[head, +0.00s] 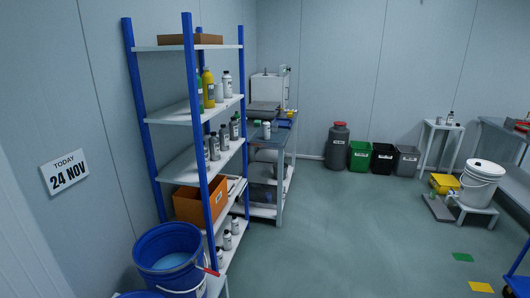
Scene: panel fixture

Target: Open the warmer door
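A pale box-shaped cabinet (268,90) stands on the bench behind the shelf rack, in the head view. It may be the warmer, but it is small and far off, and I cannot make out a door or handle or tell whether it is open. The shelf rack hides part of its surroundings. My gripper and arm are not in view.
A blue-posted shelf rack (188,104) with bottles stands at left, with a blue bucket (170,252) before it. The bench (281,133) is behind. Several bins, including a green one (360,155), line the back wall. A white bucket (481,182) stands right. The middle floor is clear.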

